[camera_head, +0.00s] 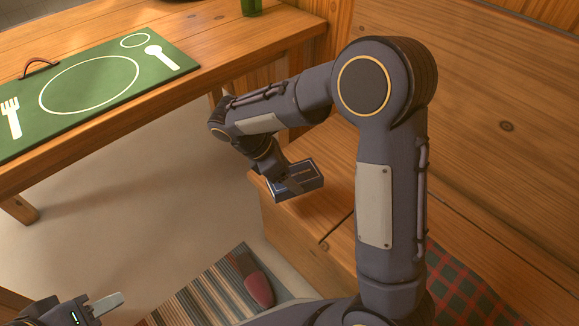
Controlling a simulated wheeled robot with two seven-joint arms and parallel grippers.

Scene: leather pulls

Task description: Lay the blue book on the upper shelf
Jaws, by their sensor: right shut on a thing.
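The blue book (311,184) is a small dark blue block with lighter marks on its side. My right gripper (291,183) is shut on it, with a finger across its near face. The book shows in front of the end of the wooden bench; I cannot tell whether it touches the seat. My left gripper (103,304) is at the bottom left edge, away from the book. Only one pale finger of it shows clearly, so its opening cannot be told. I see no upper shelf in this view.
A wooden table (228,50) at the upper left carries a green place mat (163,74) and a green object (251,7). The wooden bench (315,228) fills the right side, with a checked cloth (470,290). A striped rug (200,292) and a red slipper-like thing (259,289) lie on the floor.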

